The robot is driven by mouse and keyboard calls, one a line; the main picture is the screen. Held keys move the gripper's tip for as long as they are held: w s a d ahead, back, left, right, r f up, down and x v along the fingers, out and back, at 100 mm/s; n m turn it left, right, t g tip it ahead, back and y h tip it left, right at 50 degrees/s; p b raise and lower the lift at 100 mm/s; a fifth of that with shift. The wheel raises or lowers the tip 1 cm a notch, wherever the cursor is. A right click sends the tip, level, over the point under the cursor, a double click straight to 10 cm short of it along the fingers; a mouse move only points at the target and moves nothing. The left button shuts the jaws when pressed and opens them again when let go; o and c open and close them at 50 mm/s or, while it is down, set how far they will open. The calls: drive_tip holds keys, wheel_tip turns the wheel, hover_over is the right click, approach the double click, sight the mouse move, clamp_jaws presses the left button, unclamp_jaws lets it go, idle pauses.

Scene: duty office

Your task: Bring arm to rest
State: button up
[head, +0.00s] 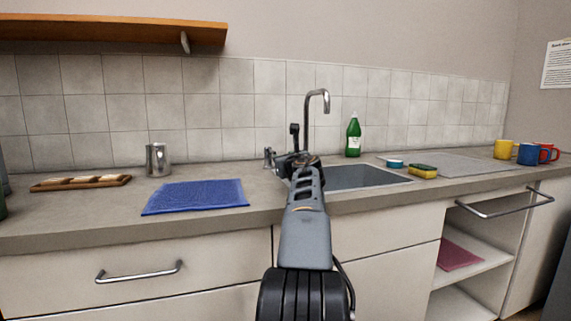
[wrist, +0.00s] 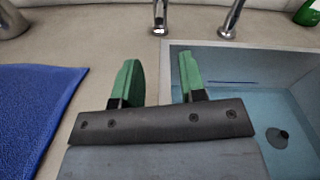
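My arm reaches forward over the counter in the head view, with my gripper (head: 285,157) at the left edge of the sink. In the wrist view my gripper (wrist: 158,82) shows two green fingertips set apart with nothing between them. The fingers are above the counter and the left rim of the sink (wrist: 300,98). The gripper's own fingers are small and hard to make out in the head view.
A blue cloth (head: 196,196) and a metal cup (head: 158,160) are left of the gripper. The faucet (head: 318,95) rises behind the sink. A green bottle (head: 353,135), a sponge (head: 423,171) and mugs (head: 528,154) stand to the right. A wooden shelf (head: 110,30) hangs upper left.

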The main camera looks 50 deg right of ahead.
drive_tip(key=shift+s+a, duration=0.1)
drive_tip(key=shift+s, duration=0.05)
idle(0.6)
drive_tip(key=w+a+r+m+g+p, duration=0.1)
drive_tip(key=w+a+r+m+p, duration=0.1)
drive_tip(key=a+r+m+p, duration=0.6)
drive_tip(key=w+a+r+m+g+p, duration=0.1)
drive_tip(key=w+a+r+m+p, duration=0.15)
drive_tip(key=a+m+p, duration=0.75)
drive_tip(key=s+a+f+m+g+y+p, duration=0.2)
drive_tip(key=s+a+m+g+y+p, duration=0.1)
drive_tip(key=a+p, duration=0.4)
drive_tip(key=s+a+f+m+g+y+p, duration=0.2)
drive_tip(key=s+a+m+p, duration=0.4)
drive_tip(key=a, duration=0.6)
drive_tip(key=s+a+f+m+g+y+p, duration=0.1)
drive_tip(key=s+a+m+g+y+p, duration=0.3)
drive_tip(key=s+a+p, duration=0.4)
drive_tip(key=shift+s+a+f+m+y, duration=0.25)
drive_tip(key=shift+a+f+y, duration=0.2)
drive_tip(key=shift+a, duration=0.3)
drive_tip(key=shift+d, duration=0.1)
